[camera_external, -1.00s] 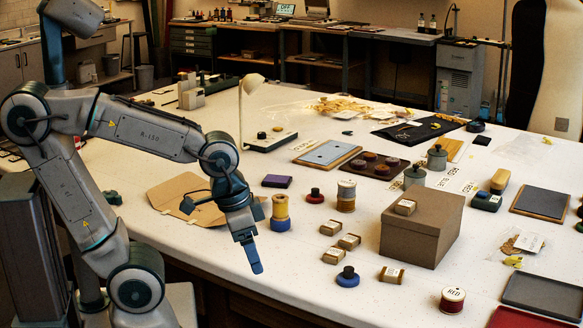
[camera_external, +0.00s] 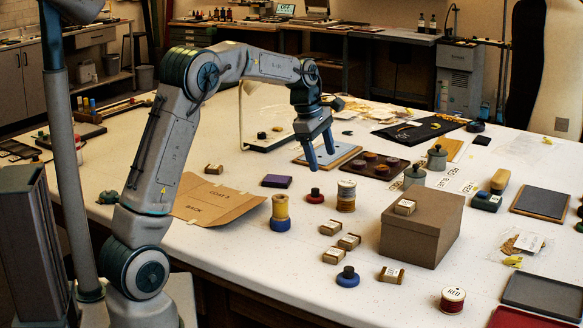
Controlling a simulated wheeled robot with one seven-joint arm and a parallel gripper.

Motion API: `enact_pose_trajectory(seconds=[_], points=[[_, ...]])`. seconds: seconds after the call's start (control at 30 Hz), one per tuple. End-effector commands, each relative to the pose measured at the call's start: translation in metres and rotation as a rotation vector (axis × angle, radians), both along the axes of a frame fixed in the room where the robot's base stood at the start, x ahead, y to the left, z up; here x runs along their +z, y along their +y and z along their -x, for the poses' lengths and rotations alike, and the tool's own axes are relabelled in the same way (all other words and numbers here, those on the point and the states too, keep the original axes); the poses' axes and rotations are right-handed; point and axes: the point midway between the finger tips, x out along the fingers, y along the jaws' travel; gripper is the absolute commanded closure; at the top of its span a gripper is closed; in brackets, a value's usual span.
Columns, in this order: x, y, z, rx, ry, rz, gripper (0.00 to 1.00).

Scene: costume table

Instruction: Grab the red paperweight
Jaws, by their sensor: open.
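The red paperweight (camera_external: 315,197), a low red disc with a dark knob, stands upright on the white table between a yellow spool and a tan spool. My gripper (camera_external: 321,160) is open and empty, its two blue fingers pointing down. In the picture it appears just above the paperweight and apart from it, in front of the grey pad on a wooden board. How far it is from the paperweight in depth I cannot tell. The paperweight is fully in view.
A yellow spool on a blue base (camera_external: 281,212) stands left of the paperweight, a tan spool (camera_external: 346,196) right of it. A purple block (camera_external: 277,181) lies behind left. A similar blue paperweight (camera_external: 348,277) and a brown box (camera_external: 421,232) stand nearer the front.

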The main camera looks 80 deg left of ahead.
Motion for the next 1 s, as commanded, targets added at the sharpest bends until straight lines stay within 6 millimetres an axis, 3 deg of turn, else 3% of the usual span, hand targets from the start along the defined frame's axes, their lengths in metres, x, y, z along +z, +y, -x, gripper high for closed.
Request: enact_pose_trajectory(seconds=[0.03, 0.2, 0.37, 0.57, 0.8, 1.0], points=[[-0.006, 0.029, 0.000, 0.121, 0.005, 0.028, 0.28], [-0.024, 0.102, 0.004, 0.477, 0.002, 0.115, 0.28], [-0.036, 0.140, 0.011, 0.673, -0.002, 0.164, 0.28], [-0.051, 0.150, 0.011, 0.733, -0.001, 0.181, 0.28], [-0.096, 0.149, -0.002, 0.731, 0.000, 0.182, 0.28], [-0.119, 0.150, -0.009, 0.730, -0.003, 0.180, 0.28]])
